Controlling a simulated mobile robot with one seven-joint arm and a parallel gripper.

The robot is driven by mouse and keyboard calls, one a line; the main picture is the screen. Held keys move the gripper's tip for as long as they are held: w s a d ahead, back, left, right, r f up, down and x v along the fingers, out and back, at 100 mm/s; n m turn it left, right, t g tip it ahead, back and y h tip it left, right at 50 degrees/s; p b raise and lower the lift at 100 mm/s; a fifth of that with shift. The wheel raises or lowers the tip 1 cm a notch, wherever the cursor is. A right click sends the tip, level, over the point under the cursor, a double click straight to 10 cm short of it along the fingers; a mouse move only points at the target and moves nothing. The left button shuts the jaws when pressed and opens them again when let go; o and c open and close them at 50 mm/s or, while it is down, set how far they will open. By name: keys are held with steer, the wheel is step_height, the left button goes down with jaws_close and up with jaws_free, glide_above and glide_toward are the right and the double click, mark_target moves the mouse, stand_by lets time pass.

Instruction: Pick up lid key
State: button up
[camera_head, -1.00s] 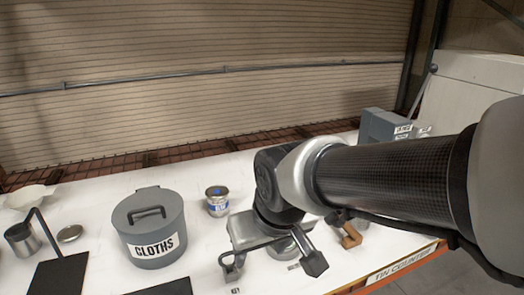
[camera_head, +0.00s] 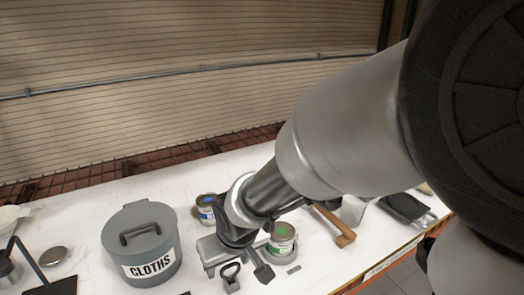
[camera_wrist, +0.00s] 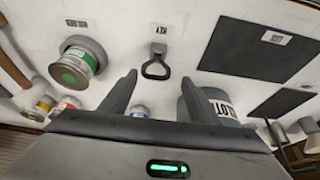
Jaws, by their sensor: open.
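The lid key (camera_head: 230,270) is a small dark loop handle on a small grey holder at the table's front. In the wrist view the lid key (camera_wrist: 156,69) shows its loop pointing toward my gripper, with a printed label behind it. My gripper (camera_head: 237,270) is open and empty. In the wrist view its two fingers (camera_wrist: 159,80) lie either side of the loop in the picture. Whether the fingertips are level with the loop or above it I cannot tell. No contact shows.
A blue-topped can (camera_head: 206,208) is behind. The grey CLOTHS bin (camera_head: 142,245) stands left. A wooden-handled tool (camera_head: 336,228) lies right. A dark mat (camera_wrist: 258,48) lies beside the key in the wrist view.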

steer(key=x, duration=0.7)
steer(key=shift+w+d+f, duration=0.25)
steer(key=shift+w+f, duration=0.05)
steer(key=shift+w, duration=0.05)
steer(key=c, duration=1)
